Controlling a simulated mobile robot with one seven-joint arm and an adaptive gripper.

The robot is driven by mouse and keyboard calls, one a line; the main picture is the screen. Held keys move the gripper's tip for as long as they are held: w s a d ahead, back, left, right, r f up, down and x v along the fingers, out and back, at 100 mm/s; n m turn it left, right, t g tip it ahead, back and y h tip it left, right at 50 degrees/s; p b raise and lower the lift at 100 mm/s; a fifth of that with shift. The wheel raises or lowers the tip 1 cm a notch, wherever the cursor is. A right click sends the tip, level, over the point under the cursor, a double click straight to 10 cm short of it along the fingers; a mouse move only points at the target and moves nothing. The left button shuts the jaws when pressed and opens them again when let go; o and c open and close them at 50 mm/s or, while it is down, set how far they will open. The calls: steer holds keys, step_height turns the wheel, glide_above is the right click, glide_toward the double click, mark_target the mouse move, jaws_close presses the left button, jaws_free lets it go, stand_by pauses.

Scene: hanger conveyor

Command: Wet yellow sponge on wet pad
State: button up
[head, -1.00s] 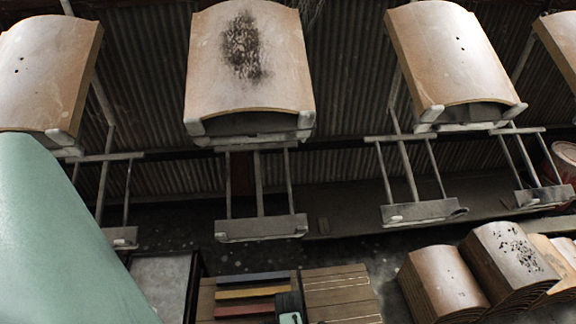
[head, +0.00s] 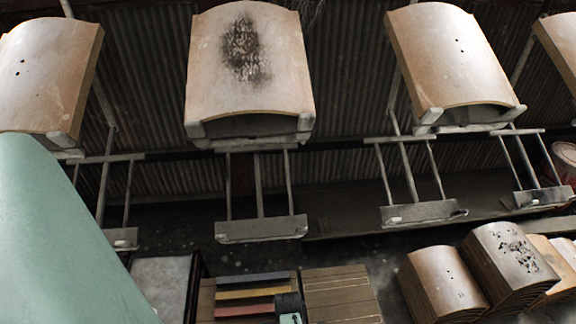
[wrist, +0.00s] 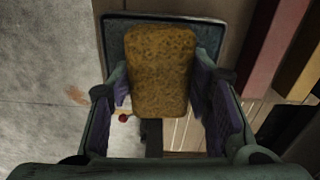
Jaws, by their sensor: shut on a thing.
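The yellow sponge (wrist: 160,72) is in the wrist view, upright in the picture, with a rough, mottled ochre face. My gripper (wrist: 166,92) is shut on it, with a purple-lined finger at each side. Behind the sponge is a dark, flat rectangular piece with a raised grey-blue rim (wrist: 205,33), possibly the wet pad. The sponge covers much of it, and I cannot tell whether they touch. In the head view I cannot make out the sponge or the pad.
Red (head: 244,309), yellow (head: 254,292) and dark (head: 253,278) bars lie on wooden boards, beside a pale grey panel (head: 160,285). Curved tiles hang on carriers (head: 262,228) above. Stacked tiles (head: 443,280) stand at right.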

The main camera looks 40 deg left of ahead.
steer(key=shift+r+p, duration=2.4)
steer(key=shift+r, duration=1.05)
